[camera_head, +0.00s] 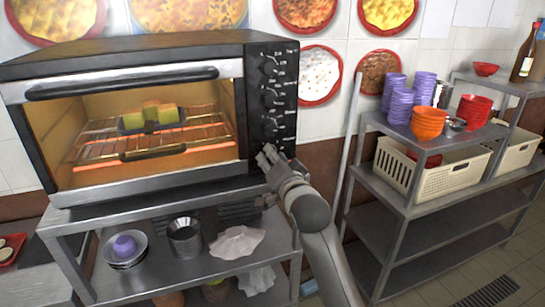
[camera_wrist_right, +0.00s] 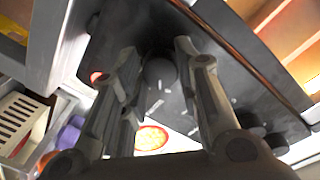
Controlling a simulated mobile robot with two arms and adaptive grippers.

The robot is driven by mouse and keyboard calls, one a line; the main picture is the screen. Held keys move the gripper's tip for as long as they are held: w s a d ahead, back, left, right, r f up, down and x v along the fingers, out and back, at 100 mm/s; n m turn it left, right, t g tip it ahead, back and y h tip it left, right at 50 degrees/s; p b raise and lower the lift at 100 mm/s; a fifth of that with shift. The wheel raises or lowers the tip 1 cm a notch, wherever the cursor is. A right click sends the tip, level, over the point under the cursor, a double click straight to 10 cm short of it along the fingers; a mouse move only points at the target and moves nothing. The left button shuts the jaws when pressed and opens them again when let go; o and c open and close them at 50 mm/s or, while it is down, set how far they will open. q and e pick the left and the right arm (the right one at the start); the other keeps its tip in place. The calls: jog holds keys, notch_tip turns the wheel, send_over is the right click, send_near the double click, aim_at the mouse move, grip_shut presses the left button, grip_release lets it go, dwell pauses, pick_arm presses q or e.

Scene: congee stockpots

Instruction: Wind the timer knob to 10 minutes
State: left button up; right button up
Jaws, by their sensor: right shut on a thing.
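The toaster oven (camera_head: 140,55) has a black control panel on its right side with a column of dark knobs. My right gripper (camera_head: 268,157) is at the lowest knob, which it mostly hides in the head view. In the right wrist view this timer knob (camera_wrist_right: 160,73) sits between the two fingers of my right gripper (camera_wrist_right: 160,65), which are shut on it. White marks lie around the knob, but I cannot read its setting. Higher knobs (camera_head: 270,97) are free. My left gripper is not in view.
Inside the glowing oven, a dark tray (camera_head: 182,117) with yellow-green food sits on the rack. The oven stands on a metal table (camera_head: 75,215) with bowls and crumpled paper below. A metal shelf (camera_head: 378,120) with cups, bowls and cream baskets (camera_head: 400,168) stands at the right.

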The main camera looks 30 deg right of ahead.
jog(key=m+p, duration=0.3)
jog(key=m, duration=0.2)
jog(key=shift+r, duration=0.15)
dwell(0.3)
jog(key=o, duration=1)
jog(key=shift+s, duration=0.1)
jog(key=v, duration=1.1)
jog(key=shift+s, duration=0.45)
